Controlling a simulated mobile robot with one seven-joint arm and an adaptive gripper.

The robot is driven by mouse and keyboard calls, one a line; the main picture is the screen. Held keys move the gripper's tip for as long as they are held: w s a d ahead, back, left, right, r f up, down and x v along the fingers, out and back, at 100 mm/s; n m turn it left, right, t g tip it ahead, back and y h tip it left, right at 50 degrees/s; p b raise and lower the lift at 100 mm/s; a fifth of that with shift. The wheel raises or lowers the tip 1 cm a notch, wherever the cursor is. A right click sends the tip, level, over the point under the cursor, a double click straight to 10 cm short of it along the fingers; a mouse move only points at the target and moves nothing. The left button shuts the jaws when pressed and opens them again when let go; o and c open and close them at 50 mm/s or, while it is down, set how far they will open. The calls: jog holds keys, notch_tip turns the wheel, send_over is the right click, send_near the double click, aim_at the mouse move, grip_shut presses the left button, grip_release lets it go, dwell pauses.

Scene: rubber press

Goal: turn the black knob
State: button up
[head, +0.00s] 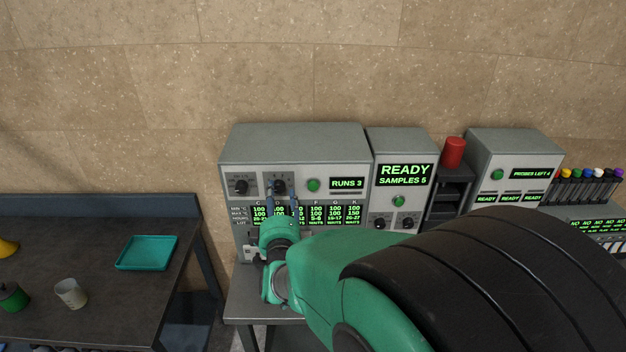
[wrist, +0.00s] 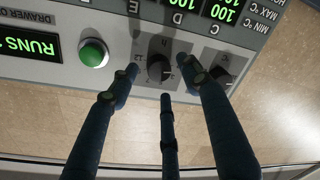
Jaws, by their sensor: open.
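Two black knobs sit on the upper panel of the grey machine in the head view: a left one (head: 241,186) and a right one (head: 279,186). The wrist view is upside down; there the right knob (wrist: 160,68) is in the middle and the left knob (wrist: 222,70) is to its right. My gripper (head: 280,195) is open in front of the right knob. In the wrist view, my gripper's (wrist: 158,74) blue fingers spread around that knob, with a third finger over its near side. Whether any finger touches it I cannot tell.
A second machine (head: 400,145) with more knobs, a rack with a red cylinder (head: 453,152) and a third machine (head: 513,148) stand further right. A dark table (head: 90,245) is at left.

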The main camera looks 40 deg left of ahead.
aim_at(279, 187)
jog(key=shift+x, duration=1.25)
jog(key=c, duration=1.1)
